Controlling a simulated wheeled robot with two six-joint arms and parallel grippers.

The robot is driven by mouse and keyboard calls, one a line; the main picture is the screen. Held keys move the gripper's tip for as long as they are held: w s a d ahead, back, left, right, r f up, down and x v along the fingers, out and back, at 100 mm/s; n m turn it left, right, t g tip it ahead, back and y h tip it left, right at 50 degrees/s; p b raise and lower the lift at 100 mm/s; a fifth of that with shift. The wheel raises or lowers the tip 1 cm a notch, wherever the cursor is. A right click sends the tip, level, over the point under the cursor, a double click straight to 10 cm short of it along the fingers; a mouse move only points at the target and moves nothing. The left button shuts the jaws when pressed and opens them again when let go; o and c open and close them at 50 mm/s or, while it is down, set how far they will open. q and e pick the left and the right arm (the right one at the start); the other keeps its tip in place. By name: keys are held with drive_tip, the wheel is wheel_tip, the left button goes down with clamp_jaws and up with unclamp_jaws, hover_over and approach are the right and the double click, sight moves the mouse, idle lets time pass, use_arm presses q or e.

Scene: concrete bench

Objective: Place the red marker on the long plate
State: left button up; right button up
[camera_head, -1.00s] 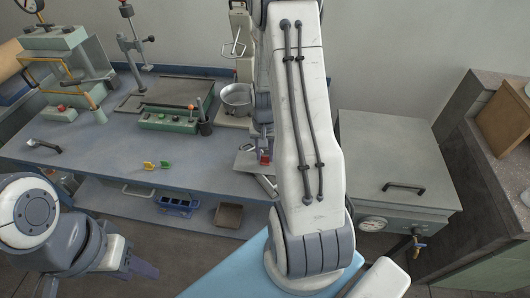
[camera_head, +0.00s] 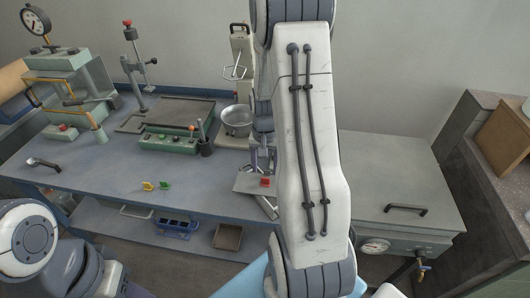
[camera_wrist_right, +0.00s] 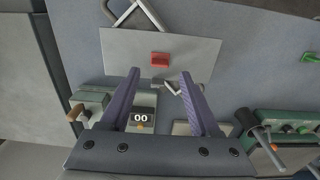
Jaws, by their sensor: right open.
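The red marker (camera_head: 265,182) is a small red block. It appears to rest on a pale grey plate (camera_head: 245,182), likely the long plate, at the bench's front edge. In the right wrist view the red marker (camera_wrist_right: 160,59) lies near the middle of the plate (camera_wrist_right: 122,45). My right gripper (camera_wrist_right: 160,74) is open and empty. Its two purple fingers point at the plate, with the marker ahead between their tips, apart from both. In the head view my right arm hides part of that area. Only a sliver of my left gripper (camera_head: 137,291) shows at the bottom edge.
Behind are a green control box (camera_head: 168,140), a dark cup (camera_head: 206,148) and a metal bowl (camera_head: 237,121). A grey cabinet (camera_head: 385,165) stands right.

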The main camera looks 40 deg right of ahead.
wheel_tip(320, 180, up, 8)
drive_tip(key=s+a+r+n, duration=0.2)
drive_tip(key=a+n, duration=0.2)
drive_tip(key=a, duration=0.6)
drive_tip(key=s+a+r+n, duration=0.15)
drive_tip(key=a+n, duration=0.25)
drive_tip(key=a, duration=0.7)
drive_tip(key=s+a+r+n+y, duration=0.1)
drive_tip(key=s+a+n, duration=0.8)
drive_tip(key=s, duration=0.4)
drive_tip(key=shift+s+a+r, duration=0.25)
drive_tip(key=shift+a+r, duration=0.05)
drive_tip(key=shift+a, duration=0.55)
